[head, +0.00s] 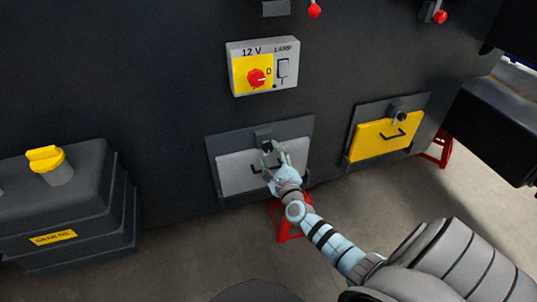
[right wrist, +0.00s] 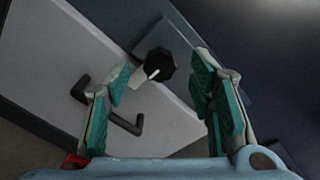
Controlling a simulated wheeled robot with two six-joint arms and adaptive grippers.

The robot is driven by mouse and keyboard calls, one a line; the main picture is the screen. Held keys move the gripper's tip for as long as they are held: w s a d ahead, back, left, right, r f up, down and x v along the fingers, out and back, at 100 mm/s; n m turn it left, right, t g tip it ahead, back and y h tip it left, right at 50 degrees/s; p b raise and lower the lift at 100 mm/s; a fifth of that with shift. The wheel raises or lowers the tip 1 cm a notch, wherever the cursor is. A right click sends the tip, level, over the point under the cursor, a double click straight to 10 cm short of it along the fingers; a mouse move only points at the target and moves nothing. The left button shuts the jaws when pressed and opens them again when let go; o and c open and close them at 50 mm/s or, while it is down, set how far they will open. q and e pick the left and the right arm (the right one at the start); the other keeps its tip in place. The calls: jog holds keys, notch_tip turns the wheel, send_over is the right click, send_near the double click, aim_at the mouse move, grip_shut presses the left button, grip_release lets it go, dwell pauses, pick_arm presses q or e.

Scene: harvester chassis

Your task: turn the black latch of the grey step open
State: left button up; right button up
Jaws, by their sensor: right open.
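The grey step (head: 236,173) is a light grey panel in a dark frame on the chassis wall, with a black handle on it. Its black latch (head: 266,146) sits at the panel's top edge. In the right wrist view the latch (right wrist: 160,65) is a round black knob with a white mark, ahead of and between the fingers. My right gripper (head: 273,155) is in front of the step, just below the latch. It is open, with teal pads (right wrist: 165,95) apart and nothing between them that I can see held. My left gripper is not in view.
A yellow step (head: 370,142) with its own latch is to the right. A 12 V lamp switch box (head: 264,66) with a red knob is above. A dark tank with a yellow cap (head: 45,158) stands left. Red stands (head: 282,226) show below the panels.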

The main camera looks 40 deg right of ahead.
aim_at(267, 151)
jog(key=shift+x, duration=0.8)
jog(key=shift+w+d+b, duration=0.2)
jog(key=shift+w+b, duration=0.15)
jog(key=shift+w, duration=0.2)
jog(key=c, duration=1.2)
jog(key=shift+o, duration=0.2)
